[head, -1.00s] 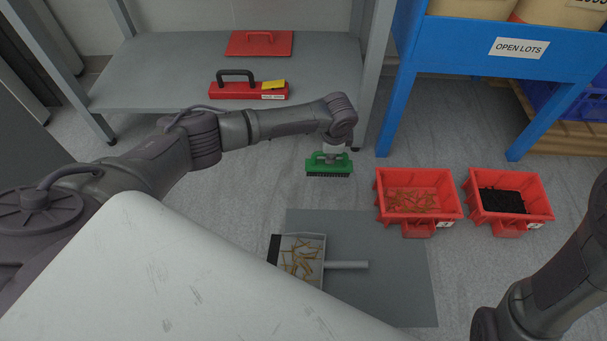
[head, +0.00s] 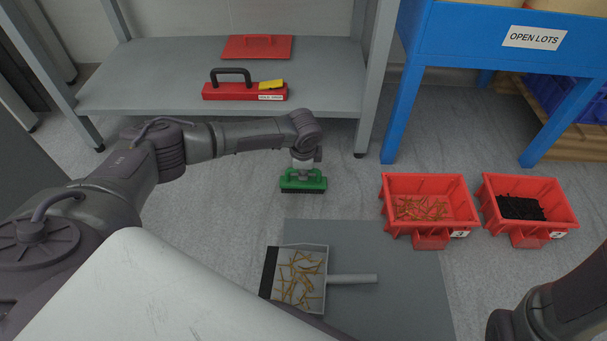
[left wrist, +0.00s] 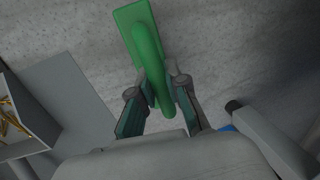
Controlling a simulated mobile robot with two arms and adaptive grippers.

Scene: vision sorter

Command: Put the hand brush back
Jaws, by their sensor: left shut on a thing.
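The hand brush (head: 303,184) is green with dark bristles on its underside. My left gripper (head: 303,170) is shut on the handle of the hand brush and holds it bristles down, in front of the grey shelf. In the left wrist view the green brush (left wrist: 128,22) runs between the two fingers of my left gripper (left wrist: 160,92). Whether the bristles touch the floor I cannot tell. My right gripper is outside the views; only part of my right arm shows at the lower right.
The grey shelf (head: 150,85) holds a red magnet-like tool (head: 240,93) and a red plate with a handle (head: 257,48). A dustpan (head: 318,300) with tan pieces lies on a grey mat (head: 400,275). Two red bins (head: 430,185) (head: 528,187) stand right, before a blue rack (head: 470,45).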

